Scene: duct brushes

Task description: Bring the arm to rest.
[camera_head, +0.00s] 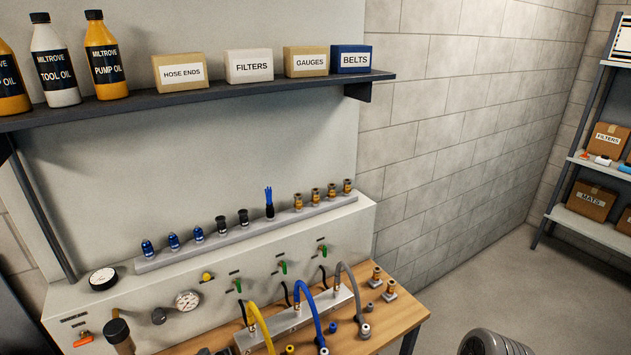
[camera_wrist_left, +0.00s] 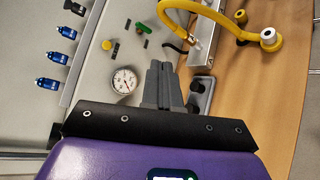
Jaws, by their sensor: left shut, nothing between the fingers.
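My left gripper (camera_wrist_left: 160,72) shows in the left wrist view with its two grey fingers together and nothing between them. The fingers point towards the sloped panel and the bench, beside the white dial gauge (camera_wrist_left: 124,80). I cannot tell from this view whether the fingertips touch anything. I cannot make out the left gripper in the head view. My right gripper is in neither view.
The wooden bench (camera_head: 402,309) carries a hose block (camera_head: 313,313) with yellow, blue and grey hoses. Behind it, a rail (camera_head: 160,262) holds several fittings. A shelf (camera_head: 215,97) with bottles and boxes runs above.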

